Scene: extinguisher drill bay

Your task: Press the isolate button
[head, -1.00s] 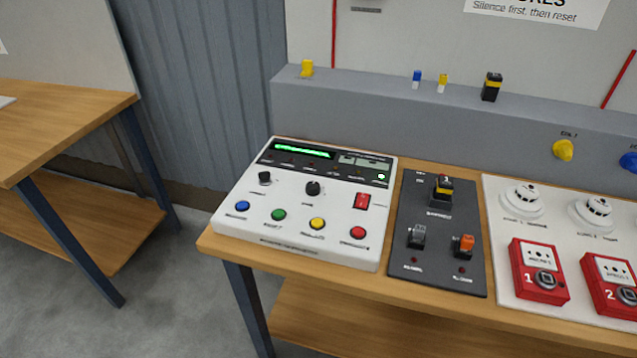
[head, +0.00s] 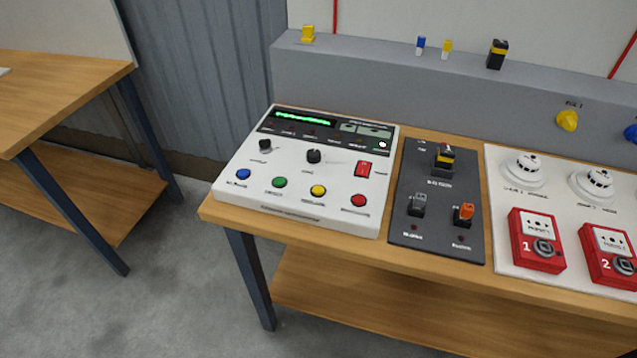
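A white control panel (head: 229,195) lies on the wooden bench in the head view. Along its front is a row of round buttons: blue (head: 243,174), green (head: 280,182), yellow (head: 318,191) and red (head: 359,200). The labels under them are too small to read, so I cannot tell which one is the isolate button. Neither of my grippers is in view.
A dark switch plate (head: 438,236) with a black-yellow switch, a grey switch and an orange switch sits right of the panel. Further right, a white board (head: 497,200) holds detectors and red call points (head: 537,240). Another wooden table (head: 60,95) stands at the left.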

